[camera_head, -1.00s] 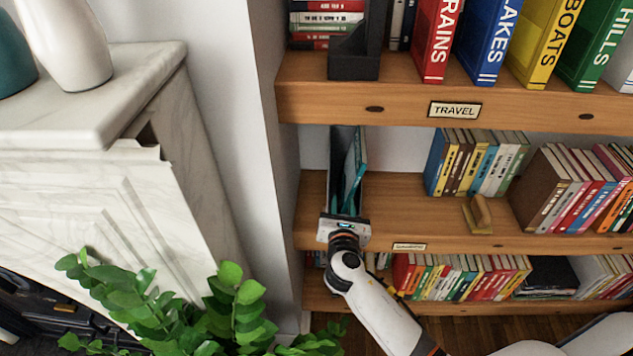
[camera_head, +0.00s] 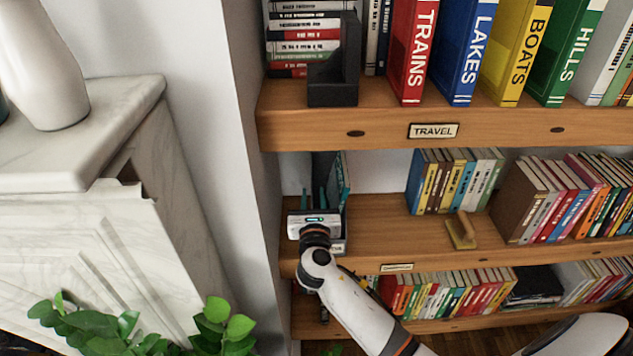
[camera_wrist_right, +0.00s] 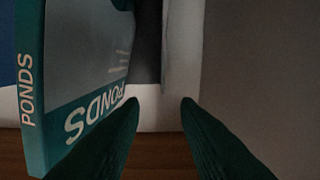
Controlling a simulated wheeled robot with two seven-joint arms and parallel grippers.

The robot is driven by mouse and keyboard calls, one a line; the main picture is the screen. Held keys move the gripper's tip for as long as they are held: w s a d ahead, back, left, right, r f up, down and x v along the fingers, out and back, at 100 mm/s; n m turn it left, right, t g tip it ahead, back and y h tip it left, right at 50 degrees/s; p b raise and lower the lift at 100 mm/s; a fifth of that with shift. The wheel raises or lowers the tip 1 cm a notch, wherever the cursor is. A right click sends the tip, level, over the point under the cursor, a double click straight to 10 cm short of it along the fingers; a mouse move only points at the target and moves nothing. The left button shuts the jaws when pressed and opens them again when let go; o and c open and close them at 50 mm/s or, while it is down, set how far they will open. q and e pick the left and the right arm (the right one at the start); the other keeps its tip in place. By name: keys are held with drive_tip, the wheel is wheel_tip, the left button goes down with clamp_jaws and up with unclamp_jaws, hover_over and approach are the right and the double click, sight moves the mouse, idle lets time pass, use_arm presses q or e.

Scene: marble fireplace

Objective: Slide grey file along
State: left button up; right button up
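A dark grey file (camera_head: 322,166) stands at the left end of the middle shelf, largely hidden behind my right gripper. A teal book marked PONDS (camera_wrist_right: 85,105) is beside it; only a thin teal strip of this book (camera_head: 343,172) shows in the head view. My right gripper (camera_head: 321,196) reaches into this left bay. In the right wrist view its two dark green fingers (camera_wrist_right: 160,101) are apart, with nothing clearly held between them. Whether a finger touches the file cannot be told. My left gripper is not in view.
Books (camera_head: 455,180) and a small tan wooden object (camera_head: 462,230) stand to the right, with bare shelf between. A black holder (camera_head: 333,85) is on the shelf above. The white side wall and marble fireplace (camera_head: 80,150) bound the left.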

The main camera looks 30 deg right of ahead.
drive_tip(key=x, duration=0.8)
drive_tip(key=shift+w+b, duration=0.25)
drive_tip(key=shift+b, duration=0.05)
drive_tip(key=shift+a, duration=0.1)
clamp_jaws()
